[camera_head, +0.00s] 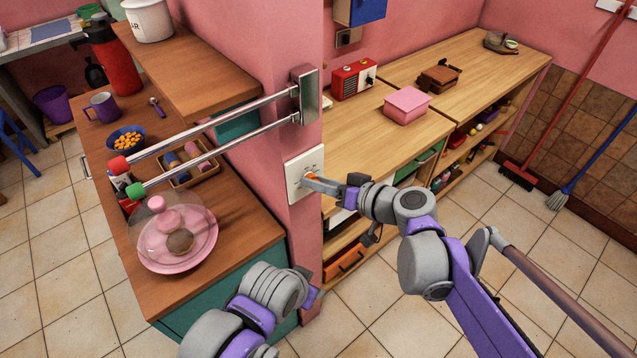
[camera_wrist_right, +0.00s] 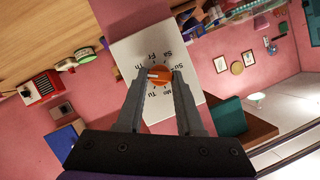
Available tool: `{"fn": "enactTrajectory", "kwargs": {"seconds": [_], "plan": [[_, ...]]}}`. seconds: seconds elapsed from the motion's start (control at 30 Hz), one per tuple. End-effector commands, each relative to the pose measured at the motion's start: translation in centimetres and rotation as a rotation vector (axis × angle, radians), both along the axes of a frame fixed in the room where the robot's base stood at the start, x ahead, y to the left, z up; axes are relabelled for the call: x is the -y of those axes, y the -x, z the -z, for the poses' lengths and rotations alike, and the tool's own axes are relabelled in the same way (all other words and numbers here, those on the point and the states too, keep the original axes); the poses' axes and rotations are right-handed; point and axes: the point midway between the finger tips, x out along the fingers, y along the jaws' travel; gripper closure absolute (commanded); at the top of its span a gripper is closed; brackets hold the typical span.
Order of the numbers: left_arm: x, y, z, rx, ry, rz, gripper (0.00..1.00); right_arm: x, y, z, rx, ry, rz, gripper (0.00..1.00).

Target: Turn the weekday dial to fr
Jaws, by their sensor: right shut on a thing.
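The weekday dial is an orange knob (camera_wrist_right: 157,76) on a white plate (camera_wrist_right: 130,48), mounted on the pink wall's end. In the head view the plate (camera_head: 293,165) faces me and the knob is mostly hidden by my right gripper (camera_head: 313,181). In the wrist view my right gripper (camera_wrist_right: 159,84) is shut on the knob, one finger on each side. The knob's white mark points left, just below "Th"; the left finger hides the label there. "Fr" is up and left of the knob. My left gripper (camera_head: 310,292) is low beside the teal cabinet, its fingers unclear.
Two metal rails (camera_head: 215,128) with red and green ends stick out left of the plate. A glass-domed pink plate (camera_head: 150,262) stands on the left counter. A pink box (camera_head: 407,105) and red radio (camera_head: 353,80) stand on the right counter. Tiled floor is open at right.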

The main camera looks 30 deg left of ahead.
Motion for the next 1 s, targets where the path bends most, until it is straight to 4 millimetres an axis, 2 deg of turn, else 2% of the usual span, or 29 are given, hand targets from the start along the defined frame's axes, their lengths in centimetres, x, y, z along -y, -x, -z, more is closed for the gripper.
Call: {"fn": "enactTrajectory", "kwargs": {"seconds": [0.6, 1.0], "plan": [[0.0, 0.7, 3.1, -0.014, 0.0, 0.0, 0.5, 0.2, -0.3, 0.7, -0.541, -0.223, 0.0, 1.0], [0.0, 1.1, 5.1, -0.021, 0.0, 0.0, 0.5, 0.2, -0.4, 0.9, -0.841, -0.346, -0.001, 1.0]]}}
